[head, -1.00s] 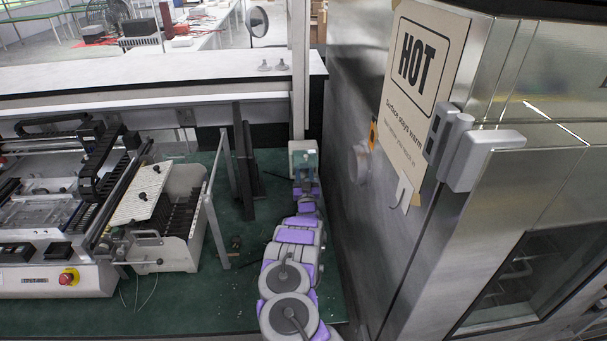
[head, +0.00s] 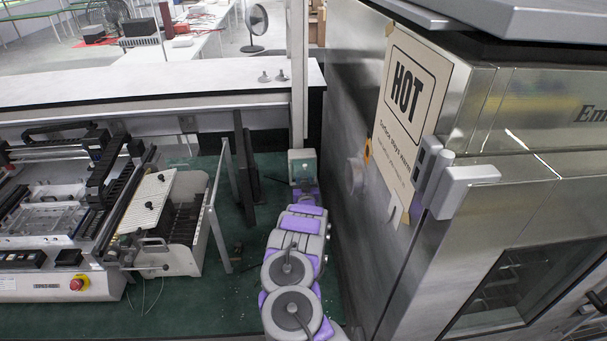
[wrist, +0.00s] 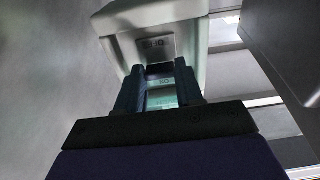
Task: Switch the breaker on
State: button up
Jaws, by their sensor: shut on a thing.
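The breaker is a small pale grey box (head: 302,166) at the far end of the green surface, against the post, in the head view. In the wrist view the breaker box (wrist: 155,42) fills the upper middle, with a small plate on its front. My gripper (wrist: 158,78) is right at the lower part of the box, its two dark fingers shut on the breaker's switch between them. The switch is mostly hidden by the fingers, and its position cannot be told. In the head view my arm hides the gripper.
A steel cabinet with a HOT sign (head: 412,90) stands close on the right of my arm. A grey handle (head: 460,185) juts from it. Dark upright plates (head: 243,160) and a bench machine (head: 70,220) stand to the left. Some green surface is bare between.

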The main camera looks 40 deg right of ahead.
jog(key=shift+a+r+g+y+p, duration=0.1)
jog(key=shift+r+g+y+p, duration=0.05)
jog(key=shift+g+y+p, duration=0.25)
jog(key=o, duration=0.7)
jog(key=shift+w, duration=0.1)
jog(key=shift+c, duration=0.2)
jog(key=shift+o, duration=0.7)
jog(key=shift+f, duration=0.2)
jog(key=shift+o, duration=1.2)
jog(key=shift+d, duration=0.2)
jog(key=shift+r, duration=0.1)
jog(key=shift+a, duration=0.1)
jog(key=p+v, duration=0.2)
jog(key=v, duration=1.5)
jog(key=shift+p, duration=0.3)
